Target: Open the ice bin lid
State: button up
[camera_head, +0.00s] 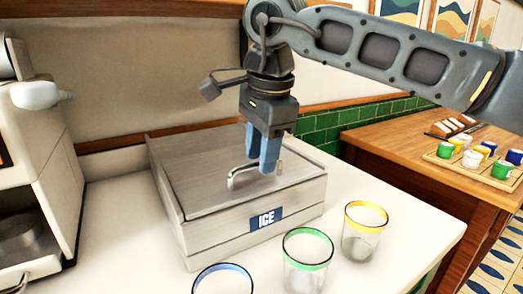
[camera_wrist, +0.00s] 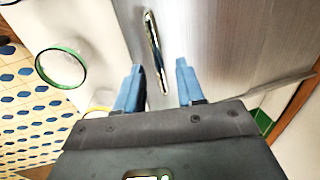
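The ice bin (camera_head: 205,230) is a brushed-metal box with a blue "ICE" label, standing on the white counter. Its flat lid (camera_head: 195,170) is shut and carries a shiny bar handle (camera_head: 242,176) near the front edge. My gripper (camera_head: 265,165) points down with blue fingers over the right end of the handle. In the wrist view my gripper (camera_wrist: 158,80) is open, its two fingers apart. The handle (camera_wrist: 155,45) shows there between the lines of the fingertips, its near end reaching between them. I cannot tell if either finger touches it.
Glasses with green (camera_head: 308,262), yellow (camera_head: 365,235) and blue (camera_head: 222,280) rims stand close in front of the bin. A white machine (camera_head: 40,150) stands at the left. A wooden table (camera_head: 400,150) with cups is at the right. The wall rises behind the bin.

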jog(key=shift+f, duration=0.1)
grip_shut()
dwell(0.3)
dwell(0.4)
